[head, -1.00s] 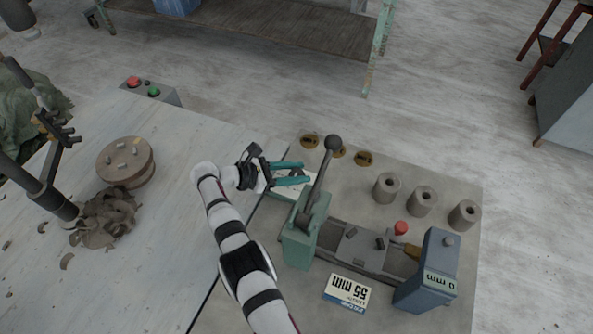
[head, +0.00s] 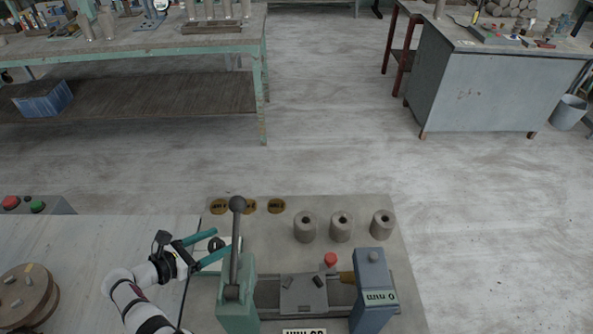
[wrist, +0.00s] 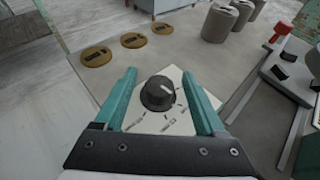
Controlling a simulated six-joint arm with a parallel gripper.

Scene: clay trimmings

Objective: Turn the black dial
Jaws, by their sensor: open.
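The black dial (wrist: 158,93) shows in the wrist view, a round knob with a pale pointer line, on a white plate (wrist: 177,122) with printed marks. The pointer line points to the upper right in that view. My gripper (wrist: 162,82) has teal fingers spread wide, one on each side of the dial, with clear gaps. The fingers do not appear to touch the dial; I cannot tell how high above the plate they are.
A green press (head: 238,300) with a tall ball-topped lever (head: 236,240) stands close right of my gripper. Three brass discs (head: 248,206) and three grey cylinders (head: 341,227) sit farther back. A red knob (head: 330,259) and a blue block (head: 371,295) are to the right.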

